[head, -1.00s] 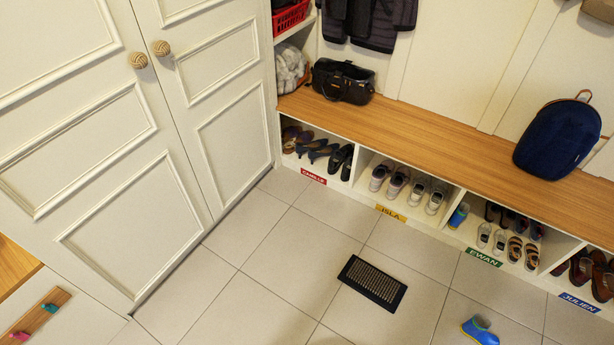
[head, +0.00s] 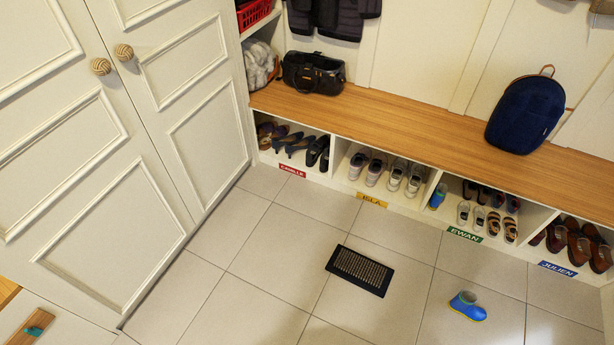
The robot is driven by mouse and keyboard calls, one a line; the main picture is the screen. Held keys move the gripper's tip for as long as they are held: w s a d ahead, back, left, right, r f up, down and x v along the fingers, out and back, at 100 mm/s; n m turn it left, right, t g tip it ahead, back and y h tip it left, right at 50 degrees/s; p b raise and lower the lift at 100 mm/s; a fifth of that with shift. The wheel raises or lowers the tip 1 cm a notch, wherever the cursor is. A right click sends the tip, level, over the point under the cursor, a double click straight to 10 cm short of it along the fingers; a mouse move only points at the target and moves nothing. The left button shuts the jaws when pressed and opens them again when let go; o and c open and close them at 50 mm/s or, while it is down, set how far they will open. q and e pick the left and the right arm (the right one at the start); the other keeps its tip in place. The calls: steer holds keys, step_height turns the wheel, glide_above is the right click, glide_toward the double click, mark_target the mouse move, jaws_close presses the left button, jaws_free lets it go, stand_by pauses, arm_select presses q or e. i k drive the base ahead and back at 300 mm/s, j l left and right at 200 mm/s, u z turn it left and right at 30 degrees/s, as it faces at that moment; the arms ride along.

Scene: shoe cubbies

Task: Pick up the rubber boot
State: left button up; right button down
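A blue rubber boot (head: 467,306) with a yellow-green sole edge lies or stands on the tiled floor at the lower right, apart from everything else. Another blue boot (head: 438,196) of similar look stands at the left side of the cubby labelled EWAN (head: 465,235). Neither of my grippers shows in the head view.
A dark floor grate or mat (head: 360,270) lies left of the boot. The cubby bench (head: 420,135) runs along the wall, with several shoes in its compartments, a black bag (head: 313,73) and a navy backpack (head: 525,112) on top. White cupboard doors (head: 150,150) stand at left. Floor around the boot is clear.

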mark_target(462, 304)
steer(key=z, duration=1.6)
